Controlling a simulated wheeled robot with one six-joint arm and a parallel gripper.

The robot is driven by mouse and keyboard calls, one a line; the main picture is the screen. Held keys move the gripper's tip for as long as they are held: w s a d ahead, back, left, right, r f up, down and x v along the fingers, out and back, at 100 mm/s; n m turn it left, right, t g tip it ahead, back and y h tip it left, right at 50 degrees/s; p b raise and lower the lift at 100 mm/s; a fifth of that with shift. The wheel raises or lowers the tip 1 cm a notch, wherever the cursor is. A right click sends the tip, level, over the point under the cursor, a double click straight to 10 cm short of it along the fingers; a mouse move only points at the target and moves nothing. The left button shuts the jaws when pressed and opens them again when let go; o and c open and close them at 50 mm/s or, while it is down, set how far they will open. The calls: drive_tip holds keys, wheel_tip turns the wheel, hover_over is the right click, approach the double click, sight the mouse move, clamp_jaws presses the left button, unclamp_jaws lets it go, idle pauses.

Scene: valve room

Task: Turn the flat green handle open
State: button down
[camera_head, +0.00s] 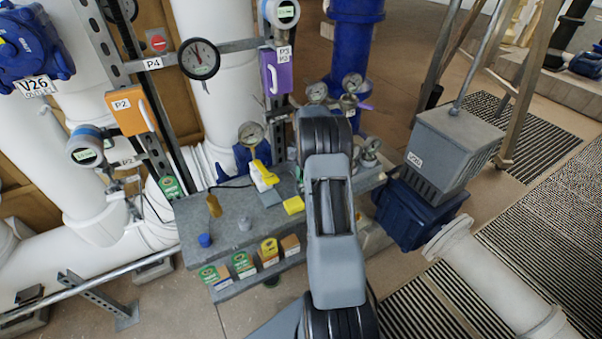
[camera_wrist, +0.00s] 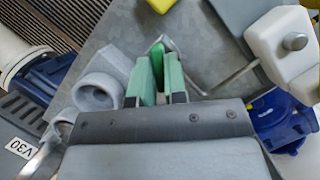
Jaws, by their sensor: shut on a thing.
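In the wrist view my gripper (camera_wrist: 160,72) reaches over a grey bench top with its two pale green fingers close together. A narrow darker green piece (camera_wrist: 157,56) shows between the fingertips, and it looks like the flat green handle, held edge-on. Most of it is hidden by the fingers. A grey round fitting (camera_wrist: 100,88) lies just left of the fingers; I cannot tell whether it is joined to the handle.
A grey-and-blue unit (camera_head: 445,150) is at right. In the wrist view a white block (camera_wrist: 280,42) and bent rod (camera_wrist: 228,82) sit right of the fingers.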

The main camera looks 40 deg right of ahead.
drive_tip(key=n+h, duration=0.1)
drive_tip(key=n, duration=0.3)
drive_tip(key=n+g+h, duration=0.1)
drive_tip(key=n, duration=0.2)
drive_tip(key=shift+w+a+r+h, duration=0.1)
drive_tip(key=shift+w+r+h, duration=0.05)
drive_tip(key=shift+w+h, duration=0.15)
idle(0.5)
drive_tip(key=c, duration=1.2)
unclamp_jaws()
drive_tip(key=shift+s, duration=0.1)
drive_tip(key=shift+o, duration=0.2)
